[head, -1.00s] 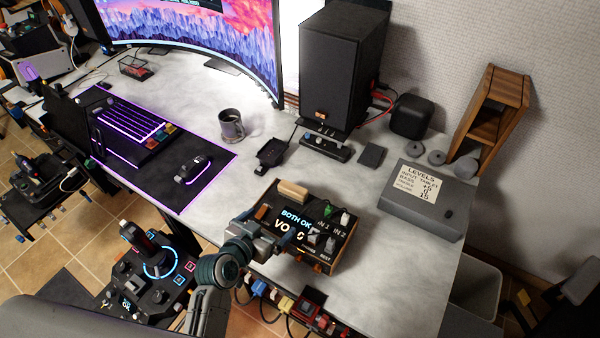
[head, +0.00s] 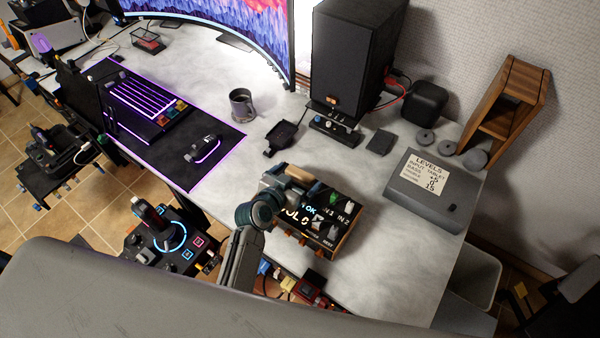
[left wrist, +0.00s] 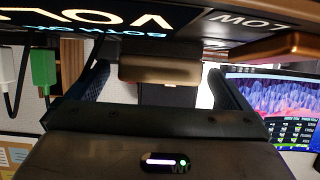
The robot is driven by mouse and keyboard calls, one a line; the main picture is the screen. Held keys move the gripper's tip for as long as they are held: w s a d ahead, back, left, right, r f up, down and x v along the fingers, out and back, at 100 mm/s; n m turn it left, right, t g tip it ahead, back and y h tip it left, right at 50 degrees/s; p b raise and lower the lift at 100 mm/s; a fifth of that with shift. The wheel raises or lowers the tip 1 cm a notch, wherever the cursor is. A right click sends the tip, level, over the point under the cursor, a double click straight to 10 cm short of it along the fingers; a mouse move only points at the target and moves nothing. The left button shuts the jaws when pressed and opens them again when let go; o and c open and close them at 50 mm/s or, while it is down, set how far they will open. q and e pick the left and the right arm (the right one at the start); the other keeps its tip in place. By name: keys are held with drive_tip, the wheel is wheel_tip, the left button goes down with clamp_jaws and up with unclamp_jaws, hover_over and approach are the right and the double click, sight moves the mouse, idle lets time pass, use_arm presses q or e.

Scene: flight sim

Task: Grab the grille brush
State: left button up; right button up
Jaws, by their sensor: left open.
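The grille brush (head: 299,173), a small block with a tan wooden back, lies at the far edge of the box with the lit display. In the left wrist view the brown block (left wrist: 160,68) sits between my two fingers, with a gap on each side. My left gripper (head: 288,183) is open and reaches over the left side of the box, partly hiding it and the brush. It also shows in the left wrist view (left wrist: 160,85) with fingers spread. Whether the fingers touch the brush cannot be seen. My right gripper is not in view.
The display box (head: 345,232) stands near the desk's front edge with knobs and plugs on it. A mug (head: 241,104), a black dock (head: 281,138), a speaker (head: 350,60) and a grey levels box (head: 432,190) stand around it. Bare desk lies to its right.

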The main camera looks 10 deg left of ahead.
use_arm(q)
drive_tip(key=shift+x, duration=1.2)
drive_tip(key=shift+s, duration=0.1)
drive_tip(key=c, duration=1)
drive_tip(key=shift+r, duration=0.1)
